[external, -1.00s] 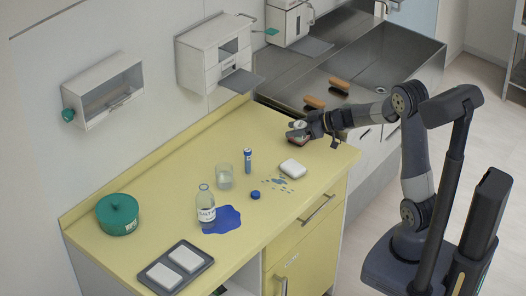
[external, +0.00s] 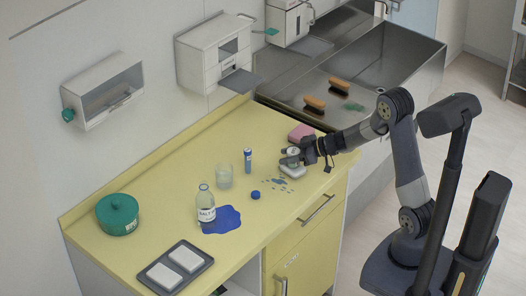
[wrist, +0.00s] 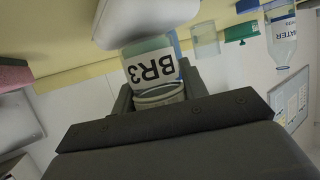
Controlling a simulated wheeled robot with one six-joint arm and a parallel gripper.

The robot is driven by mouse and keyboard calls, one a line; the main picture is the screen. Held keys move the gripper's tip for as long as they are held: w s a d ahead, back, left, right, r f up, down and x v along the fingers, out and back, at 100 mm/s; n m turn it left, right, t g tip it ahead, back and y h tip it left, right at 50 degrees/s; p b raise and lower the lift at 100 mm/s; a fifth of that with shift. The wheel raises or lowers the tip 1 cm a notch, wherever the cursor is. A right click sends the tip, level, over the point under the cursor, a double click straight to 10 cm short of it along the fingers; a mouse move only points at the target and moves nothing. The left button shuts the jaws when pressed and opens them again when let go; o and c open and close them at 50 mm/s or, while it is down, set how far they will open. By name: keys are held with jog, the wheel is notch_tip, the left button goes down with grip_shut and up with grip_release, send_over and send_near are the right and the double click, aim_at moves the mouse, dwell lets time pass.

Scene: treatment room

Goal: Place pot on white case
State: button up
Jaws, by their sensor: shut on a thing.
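The pot (wrist: 152,65) is a small jar with a white label reading BR3, greenish inside, with a pale lid. My gripper (external: 290,158) is shut on the pot; in the wrist view my gripper (wrist: 158,88) has its jaws around the lid end. The white case (external: 294,172) is a small rounded box on the yellow counter, directly below the gripper and partly hidden by it. In the wrist view the white case (wrist: 140,18) lies right at the pot's base. I cannot tell whether they touch.
A pink sponge (external: 301,132) lies behind the gripper. A blue tube (external: 248,161), a glass (external: 224,177), a blue cap (external: 255,194) and a bottle (external: 206,208) stand to the left. Blue spills lie on the counter (external: 150,190). The sink (external: 385,65) is behind.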

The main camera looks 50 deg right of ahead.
jog(key=shift+f, duration=0.2)
jog(key=o, duration=1)
jog(key=shift+c, duration=0.2)
jog(key=shift+r, duration=0.1)
jog(key=shift+r, duration=0.25)
jog(key=p+v, duration=0.1)
jog(key=v, duration=1.1)
jog(key=shift+f, duration=0.1)
